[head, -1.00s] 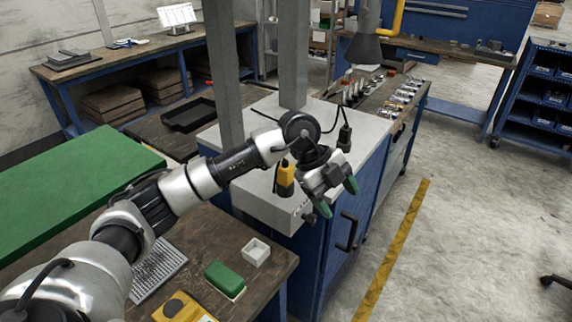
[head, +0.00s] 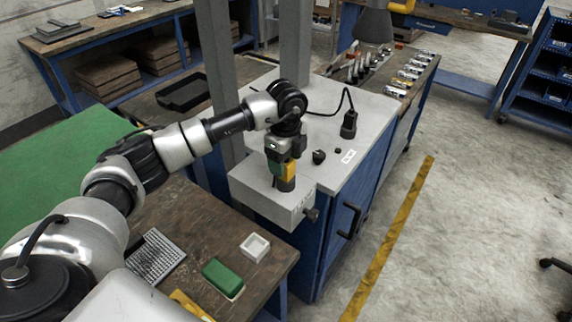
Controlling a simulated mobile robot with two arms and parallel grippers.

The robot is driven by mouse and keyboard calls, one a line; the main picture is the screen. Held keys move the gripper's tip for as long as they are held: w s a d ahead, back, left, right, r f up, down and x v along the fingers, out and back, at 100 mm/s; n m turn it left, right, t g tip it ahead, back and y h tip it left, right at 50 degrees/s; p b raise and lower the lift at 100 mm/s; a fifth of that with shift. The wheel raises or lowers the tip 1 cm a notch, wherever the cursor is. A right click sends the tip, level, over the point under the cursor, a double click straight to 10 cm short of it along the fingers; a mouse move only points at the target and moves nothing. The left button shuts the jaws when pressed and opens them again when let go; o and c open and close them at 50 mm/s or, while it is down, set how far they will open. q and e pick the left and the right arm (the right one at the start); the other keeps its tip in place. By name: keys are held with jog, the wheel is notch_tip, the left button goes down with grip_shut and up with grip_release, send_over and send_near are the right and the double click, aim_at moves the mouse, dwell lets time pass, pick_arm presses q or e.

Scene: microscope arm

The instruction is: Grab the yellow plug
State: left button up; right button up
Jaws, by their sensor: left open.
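The yellow plug (head: 286,170) stands upright on the light grey box (head: 258,189) at the near end of the grey-topped cabinet. Its body is yellow with a dark lower part. The wrist and fingers hide the plug's top. My right gripper is not in view.
A black plug (head: 349,124) with a cable stands farther back on the cabinet (head: 325,140). Small black parts (head: 319,156) lie right of my gripper. A grey post (head: 217,60) rises behind my forearm. A green case (head: 222,276) and white tray (head: 255,246) sit on the wooden bench.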

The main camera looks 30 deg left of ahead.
pick_arm(q)
jog(key=shift+f+p, duration=0.3)
jog(key=shift+f, duration=1.1)
jog(key=c, duration=1)
jog(key=shift+c, duration=0.3)
jog(key=shift+r, duration=0.2)
